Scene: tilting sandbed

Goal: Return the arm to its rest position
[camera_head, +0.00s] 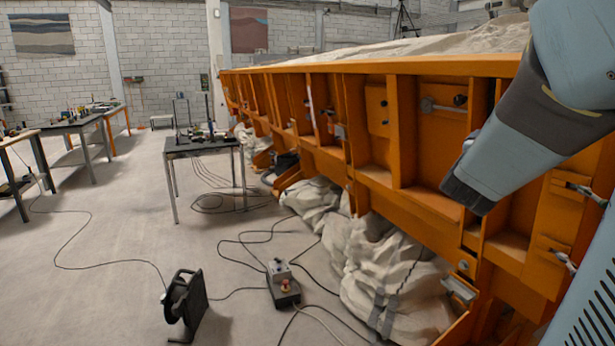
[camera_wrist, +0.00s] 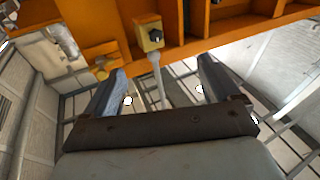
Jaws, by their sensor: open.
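My arm reaches in from the right edge in the head view, in front of the orange sandbed frame (camera_head: 375,105). The fingertips are not clearly seen in that view. In the wrist view my gripper (camera_wrist: 160,92) shows two dark fingers spread apart with nothing between them. Beyond the fingers the orange frame (camera_wrist: 205,48) crosses the top of the picture, with a small yellow box (camera_wrist: 149,36) on it. I cannot tell how far the fingers are from the frame.
White sacks (camera_head: 385,270) lie under the frame. A control box (camera_head: 283,288) and a cable reel (camera_head: 185,302) stand on the floor among loose cables. A small table (camera_head: 202,145) stands behind them, and workbenches (camera_head: 70,128) are at the left. Floor at the left is mostly clear.

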